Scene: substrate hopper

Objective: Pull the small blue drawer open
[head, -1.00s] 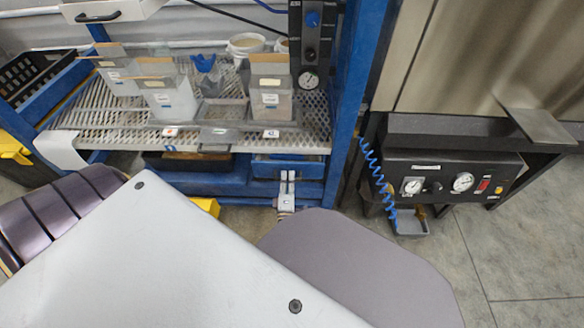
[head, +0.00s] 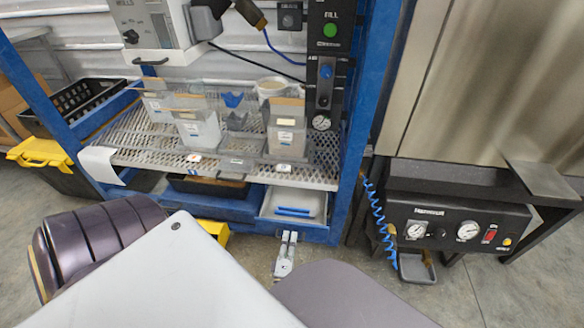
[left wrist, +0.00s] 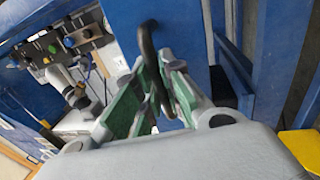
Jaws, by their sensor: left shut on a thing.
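The small blue drawer (head: 313,230) is under the right end of the perforated shelf in the head view. It stands pulled out, showing a pale inside with blue items (head: 295,211) in it. My left gripper (head: 289,238) is at the middle of the drawer's front. In the left wrist view, my left gripper (left wrist: 152,97) has its green-padded fingers shut on the dark curved handle (left wrist: 147,42) of the drawer. The handle is hidden behind the fingers in the head view. My right gripper is out of view.
The perforated shelf (head: 137,147) above holds several clear containers (head: 199,128). A black gauge box (head: 455,225) with a coiled blue hose (head: 379,215) stands to the right. A blue frame post (head: 372,110) rises beside the drawer. Open floor lies in front at right.

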